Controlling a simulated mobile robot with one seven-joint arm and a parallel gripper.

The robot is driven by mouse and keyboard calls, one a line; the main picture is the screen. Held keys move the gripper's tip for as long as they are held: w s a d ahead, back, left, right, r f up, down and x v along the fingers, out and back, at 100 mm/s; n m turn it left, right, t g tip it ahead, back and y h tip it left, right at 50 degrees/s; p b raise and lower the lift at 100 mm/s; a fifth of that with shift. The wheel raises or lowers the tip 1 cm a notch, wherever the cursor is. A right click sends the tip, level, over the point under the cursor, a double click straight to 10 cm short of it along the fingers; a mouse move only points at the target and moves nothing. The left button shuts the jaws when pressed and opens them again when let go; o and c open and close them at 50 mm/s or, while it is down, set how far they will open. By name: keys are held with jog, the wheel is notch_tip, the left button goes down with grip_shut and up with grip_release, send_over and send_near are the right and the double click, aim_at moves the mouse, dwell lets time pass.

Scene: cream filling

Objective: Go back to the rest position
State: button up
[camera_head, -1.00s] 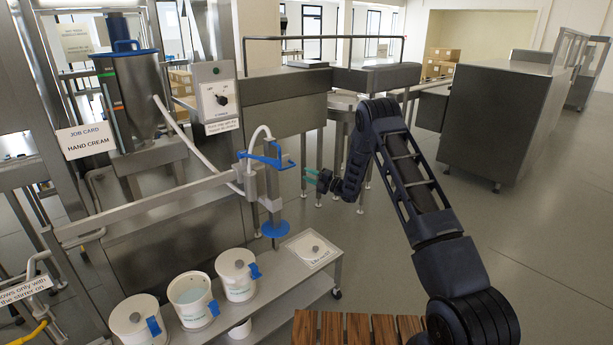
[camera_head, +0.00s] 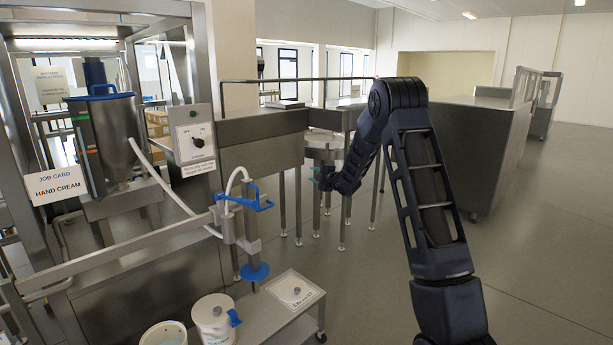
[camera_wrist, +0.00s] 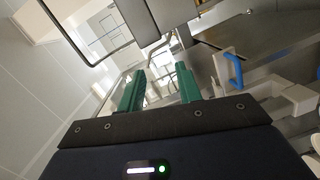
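My gripper (camera_head: 318,178) is at the end of my dark arm, right of the filling nozzle's blue handle and apart from it. In the wrist view my gripper (camera_wrist: 160,87) shows two green fingers spread apart with nothing between them. The filling nozzle has a blue handle (camera_head: 252,198) at its top and a blue disc (camera_head: 255,271) at its lower end. The blue handle also shows at the right in the wrist view (camera_wrist: 234,70).
A steel hopper (camera_head: 112,135) stands at the left with a job card (camera_head: 56,184). A switch box (camera_head: 195,141) is behind the nozzle. Open floor lies to the right.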

jog(key=s+d+r+m+h, duration=0.6)
jog(key=s+d+r+m, duration=0.15)
jog(key=d+r, duration=0.35)
jog(key=s+d+r+m+g+h, duration=0.1)
jog(key=s+d+r+m+h, duration=0.15)
jog(key=s+d, duration=0.35)
jog(key=s+d+r+m+g+h, duration=0.1)
jog(key=s+d+r+m, duration=0.15)
jog(key=s, duration=0.65)
jog(key=s+d+f+m+g, duration=0.1)
jog(key=s+m+g, duration=0.1)
jog(key=s, duration=1)
jog(key=s+d+f+m+g, duration=0.2)
jog(key=s+m, duration=0.3)
jog(key=s, duration=0.7)
jog(key=s+d+f+m+g, duration=0.1)
jog(key=s+f+m+g, duration=0.1)
jog(key=s, duration=1.1)
jog(key=shift+d+m+g+h, duration=0.3)
jog(key=shift+d+m+h, duration=0.15)
jog(key=shift+m, duration=0.3)
